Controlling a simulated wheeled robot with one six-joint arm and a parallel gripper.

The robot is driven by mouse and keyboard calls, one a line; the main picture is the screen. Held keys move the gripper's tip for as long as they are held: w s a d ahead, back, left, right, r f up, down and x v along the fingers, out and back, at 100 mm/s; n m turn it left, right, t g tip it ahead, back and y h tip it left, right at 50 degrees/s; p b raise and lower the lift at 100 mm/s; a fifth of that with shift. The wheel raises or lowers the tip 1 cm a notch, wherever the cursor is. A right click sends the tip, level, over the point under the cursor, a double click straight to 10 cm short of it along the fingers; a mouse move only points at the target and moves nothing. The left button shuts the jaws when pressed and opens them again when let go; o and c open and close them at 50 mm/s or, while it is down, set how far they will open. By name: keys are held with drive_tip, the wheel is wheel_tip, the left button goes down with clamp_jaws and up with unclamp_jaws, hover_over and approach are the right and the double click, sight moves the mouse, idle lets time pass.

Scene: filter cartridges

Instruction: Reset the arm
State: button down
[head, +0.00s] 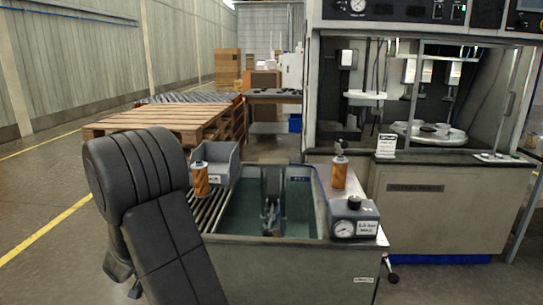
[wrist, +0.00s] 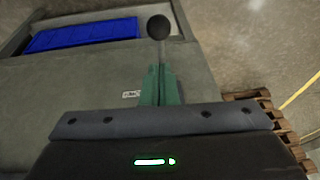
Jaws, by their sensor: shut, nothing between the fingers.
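My gripper (wrist: 160,72) shows in the wrist view as two green fingers close together, shut with nothing between them. A dark round knob shows just beyond the fingertips; I cannot tell its distance from them. In the head view my black arm fills the lower left, and I cannot make out the gripper there. One orange filter cartridge (head: 201,181) stands upright at the left of the water tank (head: 240,222), by the slatted rack. Another orange cartridge (head: 339,172) stands upright at the tank's right side, with a fitting on top.
A grey bin (head: 222,163) stands behind the left cartridge. A gauge box (head: 354,218) sits at the tank's right front corner. A large test cabinet (head: 430,200) stands at the right. Wooden pallets (head: 150,122) are behind at left. A blue tray (wrist: 85,35) shows in the wrist view.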

drive_tip(key=r+g+p, duration=0.1)
drive_tip(key=p, duration=0.3)
drive_tip(key=w+r+g+p, duration=0.1)
drive_tip(key=p, duration=0.2)
drive_tip(key=shift+w+d+r+p, duration=0.1)
drive_tip(key=shift+w+r+p, duration=0.15)
drive_tip(key=shift+p, duration=0.15)
drive_tip(key=shift+g, duration=0.3)
drive_tip(key=shift+w+r+p, duration=0.1)
drive_tip(key=shift+p, duration=0.2)
